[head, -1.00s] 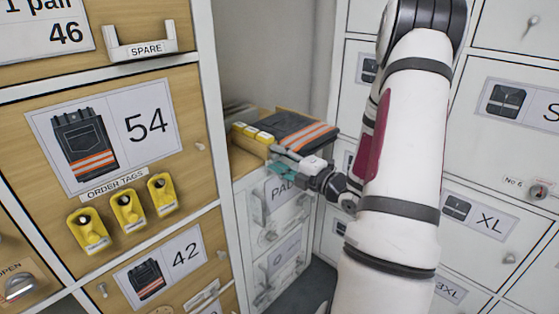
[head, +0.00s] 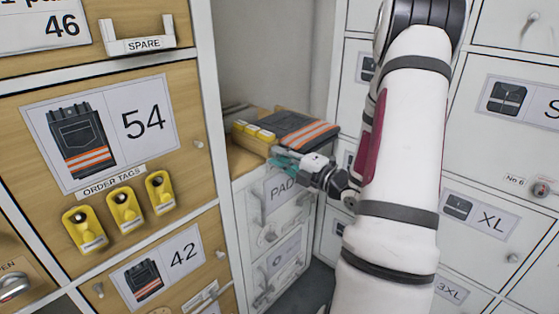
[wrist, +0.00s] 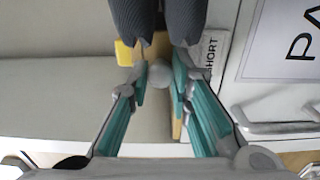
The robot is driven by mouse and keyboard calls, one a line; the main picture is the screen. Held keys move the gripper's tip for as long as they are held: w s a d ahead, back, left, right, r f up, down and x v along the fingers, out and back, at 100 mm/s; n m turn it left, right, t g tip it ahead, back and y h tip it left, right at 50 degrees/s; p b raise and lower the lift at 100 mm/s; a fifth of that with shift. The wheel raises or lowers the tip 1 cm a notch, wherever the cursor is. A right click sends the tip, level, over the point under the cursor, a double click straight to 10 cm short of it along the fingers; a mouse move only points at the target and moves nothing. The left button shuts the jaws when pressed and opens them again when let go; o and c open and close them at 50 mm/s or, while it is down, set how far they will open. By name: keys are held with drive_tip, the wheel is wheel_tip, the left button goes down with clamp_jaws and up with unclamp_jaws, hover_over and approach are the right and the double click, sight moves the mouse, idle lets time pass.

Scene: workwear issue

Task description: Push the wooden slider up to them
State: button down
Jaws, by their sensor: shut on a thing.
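My gripper (wrist: 160,90) has its teal-lined fingers closed around a round grey knob (wrist: 159,74) in the wrist view. Behind the knob is a strip of pale wood, the wooden slider (wrist: 157,46). A yellow piece (wrist: 124,53) touches or nearly touches its left side. In the head view my gripper (head: 284,162) is at the front edge of the cabinet top.
White drawers (head: 285,190) with handles are below the cabinet top. A wooden locker wall with yellow order tags (head: 126,209) stands close on the left. White lockers (head: 500,130) with knobs are on the right, behind my arm.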

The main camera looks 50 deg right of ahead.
drive_tip(key=shift+d, duration=0.15)
drive_tip(key=c, duration=1.4)
unclamp_jaws()
drive_tip(key=shift+c, duration=0.2)
drive_tip(key=s, duration=1.2)
drive_tip(key=shift+d, duration=0.15)
